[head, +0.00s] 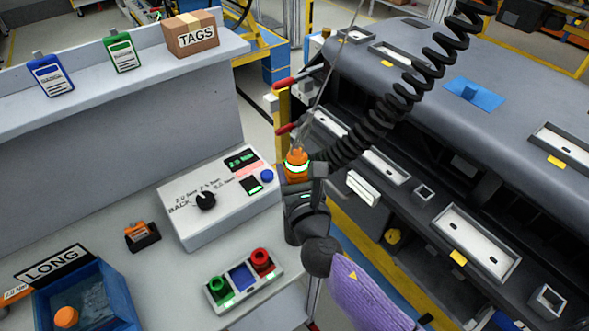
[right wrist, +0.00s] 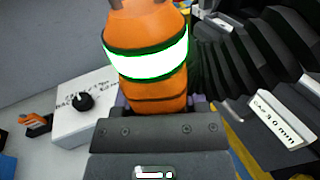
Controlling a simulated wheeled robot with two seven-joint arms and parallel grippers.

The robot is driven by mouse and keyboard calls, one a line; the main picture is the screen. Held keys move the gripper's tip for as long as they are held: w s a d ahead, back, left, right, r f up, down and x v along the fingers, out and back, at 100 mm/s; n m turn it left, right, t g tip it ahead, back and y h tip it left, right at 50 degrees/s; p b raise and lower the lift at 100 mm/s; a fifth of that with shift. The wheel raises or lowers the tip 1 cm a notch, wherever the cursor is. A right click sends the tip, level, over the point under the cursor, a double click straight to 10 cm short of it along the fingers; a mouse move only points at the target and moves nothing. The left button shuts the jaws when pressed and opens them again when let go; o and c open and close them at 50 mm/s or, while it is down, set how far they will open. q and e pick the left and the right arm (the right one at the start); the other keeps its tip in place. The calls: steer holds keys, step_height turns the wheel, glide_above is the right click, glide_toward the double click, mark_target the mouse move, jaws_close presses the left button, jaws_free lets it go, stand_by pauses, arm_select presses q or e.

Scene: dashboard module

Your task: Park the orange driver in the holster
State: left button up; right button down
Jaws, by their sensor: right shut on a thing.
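The orange driver (head: 297,161) is upright at the end of my right arm, beside the right end of the white control box. In the right wrist view, the driver (right wrist: 147,80) fills the upper middle, with a glowing white-green band around it. My right gripper (head: 299,178) is shut on the driver; its fingertips are mostly hidden behind the driver and wrist. A small black holder with an orange part (head: 141,235) sits on the bench left of the box; I cannot tell whether it is the holster. My left gripper is not in view.
The control box (head: 215,205) has a black knob. A tray with green and red pieces (head: 243,278) lies in front. A blue bin (head: 85,300) marked LONG stands at left. A coiled black hose (head: 390,112) hangs before the dark dashboard (head: 440,75) at right.

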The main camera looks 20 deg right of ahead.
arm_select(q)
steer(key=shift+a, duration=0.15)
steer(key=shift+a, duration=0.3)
arm_select(e)
steer(key=shift+f, duration=0.1)
steer(key=shift+c, duration=0.3)
jaws_free()
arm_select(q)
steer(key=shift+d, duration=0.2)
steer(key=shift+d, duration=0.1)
